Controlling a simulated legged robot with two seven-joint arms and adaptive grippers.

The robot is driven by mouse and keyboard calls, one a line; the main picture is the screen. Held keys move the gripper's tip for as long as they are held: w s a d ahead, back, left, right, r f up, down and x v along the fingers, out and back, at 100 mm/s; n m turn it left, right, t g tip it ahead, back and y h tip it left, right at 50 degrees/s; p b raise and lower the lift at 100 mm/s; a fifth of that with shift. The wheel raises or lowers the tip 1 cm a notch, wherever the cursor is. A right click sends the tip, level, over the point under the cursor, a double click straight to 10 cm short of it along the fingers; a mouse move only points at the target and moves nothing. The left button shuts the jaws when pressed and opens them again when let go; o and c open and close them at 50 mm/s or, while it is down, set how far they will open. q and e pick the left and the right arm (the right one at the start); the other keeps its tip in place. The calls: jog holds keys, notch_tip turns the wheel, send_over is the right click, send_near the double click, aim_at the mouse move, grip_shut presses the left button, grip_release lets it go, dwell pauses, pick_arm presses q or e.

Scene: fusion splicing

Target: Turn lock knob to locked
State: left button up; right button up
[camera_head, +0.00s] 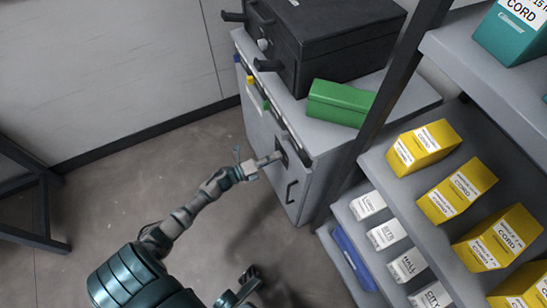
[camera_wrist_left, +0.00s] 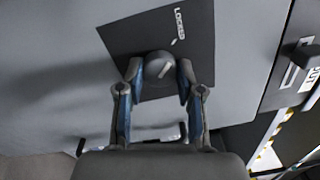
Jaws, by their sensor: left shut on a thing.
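The pointer mark is slanted and not clearly lined up with the word. My left gripper (camera_wrist_left: 158,80) is shut on the knob, one finger on each side. In the head view my left gripper (camera_head: 268,160) reaches the front of the grey cabinet (camera_head: 290,192) and hides the knob. My right gripper (camera_head: 250,274) is low in the head view, dark and small, away from the cabinet; its jaws are unclear.
A black case (camera_head: 340,35) and a green box (camera_head: 340,103) stand on the cabinet. A dark handle (camera_head: 291,192) is on its front. At right, a shelf rack holds yellow boxes (camera_head: 457,193) and white boxes (camera_head: 387,234). The floor at left is mostly clear.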

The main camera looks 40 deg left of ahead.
pick_arm(q)
jog(key=o, duration=1)
jog(key=shift+w+a, duration=0.1)
jog(key=shift+a, duration=0.2)
jog(key=shift+o, duration=0.8)
jog(key=shift+f, duration=0.1)
jog(key=v, duration=1.2)
jog(key=shift+f, duration=0.1)
jog(key=shift+d, duration=0.15)
